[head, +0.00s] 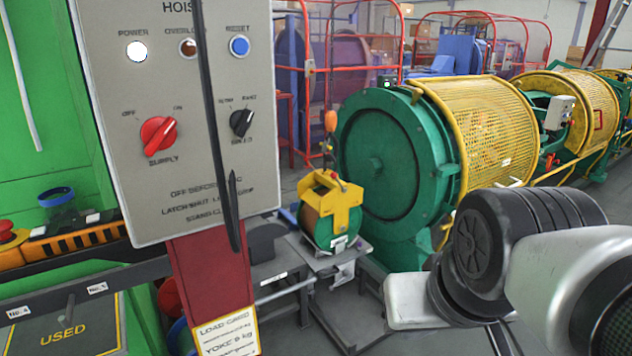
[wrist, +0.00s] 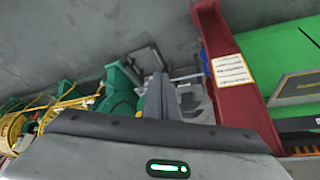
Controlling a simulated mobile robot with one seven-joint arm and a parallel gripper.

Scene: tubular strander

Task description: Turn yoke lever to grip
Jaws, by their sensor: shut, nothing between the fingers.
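The yellow yoke (head: 335,203) sits over a green-flanged spool (head: 328,232) with copper-coloured winding in the head view. An orange hoist hook block (head: 330,122) is just above it. Small dark and red parts show at the top of the yoke, but I cannot make out the lever or its position. My gripper (wrist: 158,82) shows in the wrist view, its fingers together and empty, apart from the yoke. In the head view my arm is at the lower right, and the fingers cannot be made out there.
A grey hoist panel (head: 185,205) on a red post (head: 215,285) stands close at left, its power lamp lit white. The spool rests on a small stand (head: 327,261) beside the strander's green end (head: 385,150). Yellow mesh guards (head: 480,120) extend right.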

